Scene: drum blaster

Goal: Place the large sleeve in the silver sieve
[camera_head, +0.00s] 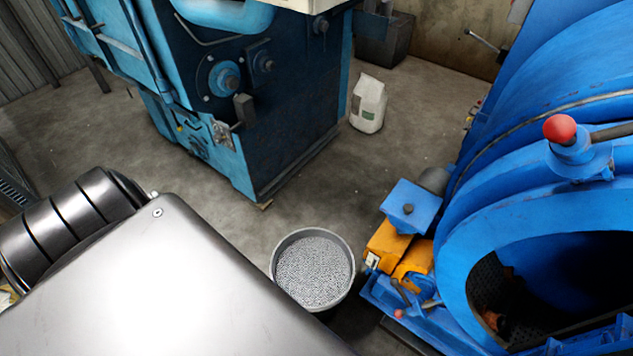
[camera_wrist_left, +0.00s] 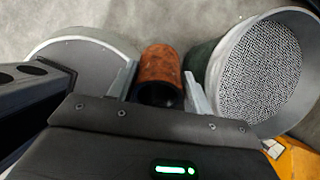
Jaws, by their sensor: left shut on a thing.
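A round silver container with a speckled grey inside, which looks like the silver sieve (camera_head: 313,268), stands on the floor in the middle of the head view. It also shows at the right of the left wrist view (camera_wrist_left: 258,70). My left gripper (camera_wrist_left: 160,84) is shut on a rusty brown cylinder, the large sleeve (camera_wrist_left: 161,64), whose dark open end faces the camera. In the wrist view the sleeve is just left of the sieve; I cannot tell its height or whether they touch. The left fingers and the sleeve do not show in the head view. My right gripper is not in view.
A blue drum machine (camera_head: 470,240) with an open mouth stands right of the sieve, its orange part (camera_head: 388,246) close by. Another round grey-topped container (camera_wrist_left: 80,58) is left of the sleeve. A blue cabinet machine (camera_head: 250,110) and white bag (camera_head: 368,104) stand behind.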

